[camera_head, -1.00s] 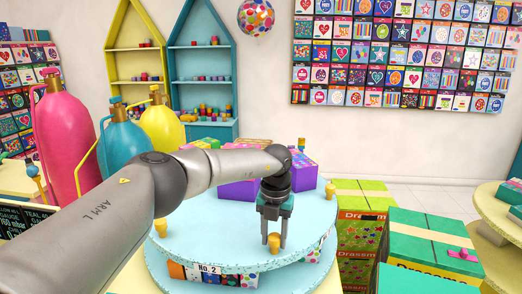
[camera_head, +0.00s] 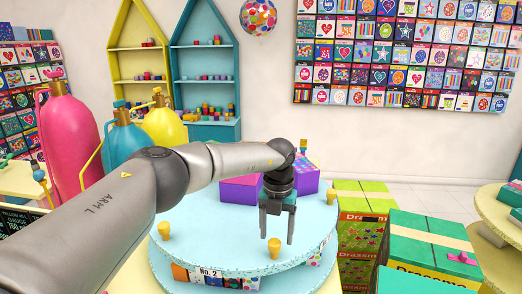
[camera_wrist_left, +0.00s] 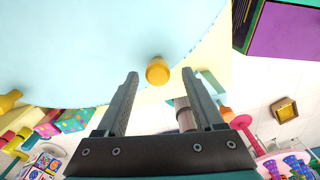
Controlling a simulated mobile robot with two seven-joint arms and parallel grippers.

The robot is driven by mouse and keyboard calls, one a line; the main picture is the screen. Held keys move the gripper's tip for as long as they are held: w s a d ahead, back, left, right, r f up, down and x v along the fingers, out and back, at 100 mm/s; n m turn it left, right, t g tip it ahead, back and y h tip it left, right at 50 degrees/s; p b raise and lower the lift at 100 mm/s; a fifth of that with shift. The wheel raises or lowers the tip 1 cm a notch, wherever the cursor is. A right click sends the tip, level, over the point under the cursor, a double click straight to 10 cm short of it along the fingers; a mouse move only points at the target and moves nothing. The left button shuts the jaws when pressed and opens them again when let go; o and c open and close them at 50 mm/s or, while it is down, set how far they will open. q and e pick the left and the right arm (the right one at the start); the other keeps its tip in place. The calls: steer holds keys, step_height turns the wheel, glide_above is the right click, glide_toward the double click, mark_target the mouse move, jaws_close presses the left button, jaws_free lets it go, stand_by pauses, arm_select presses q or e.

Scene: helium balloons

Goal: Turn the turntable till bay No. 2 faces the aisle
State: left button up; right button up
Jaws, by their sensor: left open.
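The round light-blue turntable (camera_head: 215,235) has yellow pegs on its top near the rim. The "NO. 2" label (camera_head: 210,272) is on its front side below the top, a little left of the front peg, above a bay with colourful items. My left gripper (camera_head: 277,240) is open and empty, pointing down just above the front yellow peg (camera_head: 274,249). In the left wrist view this peg (camera_wrist_left: 158,70) appears centred between the fingers, just beyond their tips. My right gripper is not in view.
Purple boxes (camera_head: 240,190) sit on the turntable's top behind my left gripper. Green gift boxes (camera_head: 430,240) stand close on the right. Pink, teal and yellow gas cylinders (camera_head: 66,135) stand at left. More yellow pegs (camera_head: 164,230) stand along the rim.

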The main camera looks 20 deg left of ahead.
arm_select(q)
step_height(320, 180, up, 12)
steer(key=p, duration=0.7)
stand_by(0.6)
steer(key=shift+f, duration=0.1)
stand_by(0.5)
